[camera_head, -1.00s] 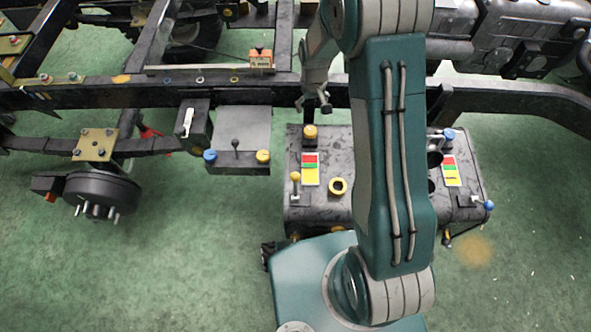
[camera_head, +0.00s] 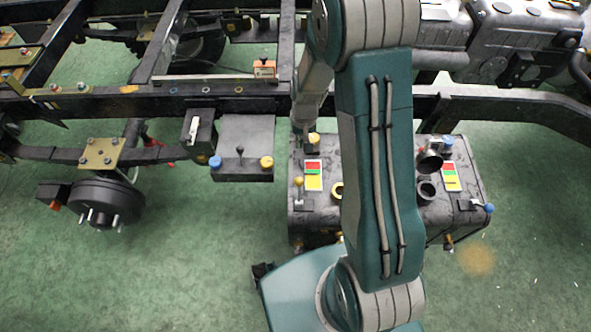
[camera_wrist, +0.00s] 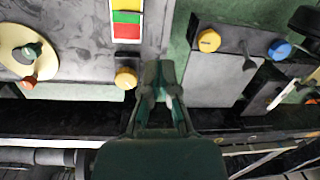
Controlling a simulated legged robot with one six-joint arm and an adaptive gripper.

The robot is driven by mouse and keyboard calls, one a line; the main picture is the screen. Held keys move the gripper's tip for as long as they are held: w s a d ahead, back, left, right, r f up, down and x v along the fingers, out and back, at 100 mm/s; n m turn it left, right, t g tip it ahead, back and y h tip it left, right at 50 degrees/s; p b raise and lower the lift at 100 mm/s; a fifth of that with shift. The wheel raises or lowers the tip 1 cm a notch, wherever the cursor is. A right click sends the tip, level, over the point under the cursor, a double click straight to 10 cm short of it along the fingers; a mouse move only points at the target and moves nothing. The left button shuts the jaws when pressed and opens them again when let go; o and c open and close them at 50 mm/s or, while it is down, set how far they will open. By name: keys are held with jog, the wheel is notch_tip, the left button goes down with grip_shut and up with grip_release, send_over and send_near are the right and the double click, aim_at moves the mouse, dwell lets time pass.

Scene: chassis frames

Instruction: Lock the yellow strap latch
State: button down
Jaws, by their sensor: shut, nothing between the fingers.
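I cannot tell for sure which part is the yellow strap latch. On the dark tank box (camera_head: 325,216), a small yellow-knobbed lever (camera_head: 298,182) stands on a plate at the left, and a yellow cap (camera_head: 314,139) sits at the top edge. The yellow cap also shows in the wrist view (camera_wrist: 125,78). My gripper (camera_wrist: 160,66) is shut and empty, pointing down beside the box, in the gap between it and a grey panel. In the head view its tip (camera_head: 303,131) is close beside the yellow cap; contact cannot be judged.
The grey panel (camera_head: 246,140) carries blue and yellow knobs and a black lever. A yellow ring (camera_head: 337,190) on the box is partly hidden by my arm. The chassis rail (camera_head: 150,103) runs behind. Open green floor lies in front at left and right.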

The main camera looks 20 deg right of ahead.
aim_at(299, 189)
jog(key=f, duration=0.3)
jog(key=a+f, duration=0.1)
jog(key=f, duration=0.5)
jog(key=shift+s+a+f, duration=0.2)
jog(key=shift+s+a, duration=0.1)
jog(key=shift+a, duration=0.1)
jog(key=shift+s+d+f, duration=0.2)
jog(key=shift+f, duration=0.05)
jog(key=shift+s+a+r, duration=0.15)
jog(key=shift+s+r, duration=0.2)
jog(key=shift+s, duration=0.3)
jog(key=shift+s+a+r, duration=0.1)
jog(key=shift+s+r, duration=0.2)
jog(key=shift+s, duration=0.3)
jog(key=shift+s+a+r, duration=0.15)
jog(key=shift+s+a, duration=0.25)
jog(key=shift+d, duration=0.35)
